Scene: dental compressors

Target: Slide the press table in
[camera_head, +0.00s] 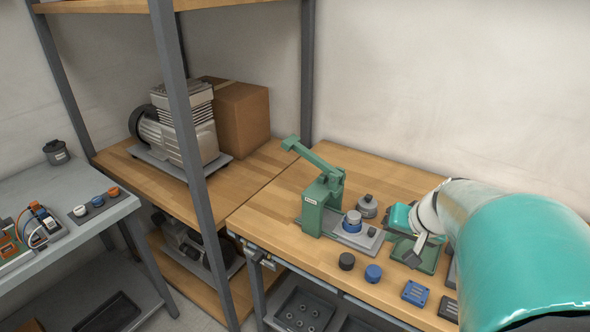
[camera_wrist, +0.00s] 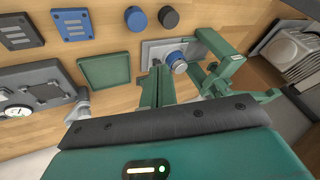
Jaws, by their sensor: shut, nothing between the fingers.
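The green lever press (camera_head: 322,205) stands on the wooden bench; its lever arm slopes up to the left. The press table (camera_head: 372,243) is a grey plate sticking out to the right from the press foot. A round silver and blue part (camera_head: 352,222) sits on it. In the wrist view the press (camera_wrist: 222,62) is at right, with the grey table (camera_wrist: 150,52) and the round part (camera_wrist: 177,62) beside it. My gripper (camera_wrist: 157,75) is shut and empty, its fingertips close to the table's edge; contact cannot be told. In the head view my gripper (camera_head: 414,250) is right of the table.
A green square tray (camera_wrist: 105,71) lies beside my fingers. A black cap (camera_head: 347,261), a blue cap (camera_head: 373,273) and a blue block (camera_head: 415,293) lie along the front edge. A grey knobbed part (camera_head: 367,206) stands behind the table. A shelf post (camera_head: 190,150) rises left.

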